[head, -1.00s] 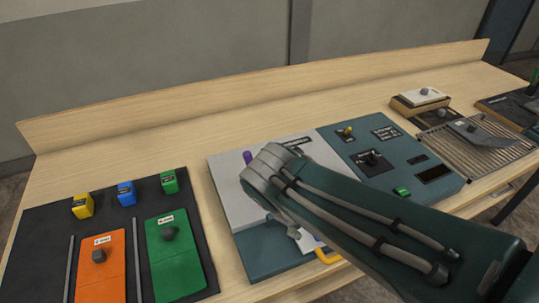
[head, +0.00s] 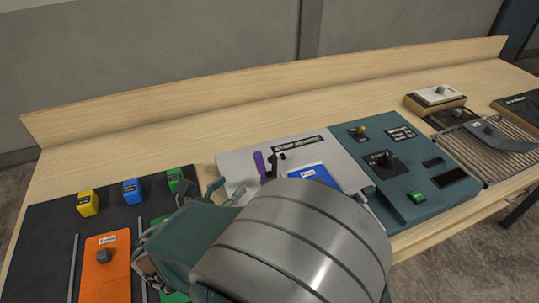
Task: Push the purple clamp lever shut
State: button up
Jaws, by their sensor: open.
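The purple clamp lever (head: 259,163) stands up, slightly tilted, near the left part of the pale grey plate (head: 235,163) on the teal console. Its lower end is close to a small black fitting (head: 277,160). My gripper (head: 226,190) is open, with its fingers over the plate's left edge, left of and nearer than the lever. It looks apart from the lever, though depth is hard to judge. My grey and teal arm hides the front of the console and part of the blue panel (head: 312,174).
A dark board with yellow (head: 88,203), blue (head: 132,191) and green (head: 175,180) blocks and an orange panel (head: 105,276) lies left. The teal switch panel (head: 405,203) and a wire rack (head: 472,157) are right. Bare wood lies behind the console.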

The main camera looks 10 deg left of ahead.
aim_at(256, 161)
jog(key=x, duration=1)
jog(key=shift+w+d, duration=0.1)
jog(key=shift+w, duration=0.1)
grip_shut()
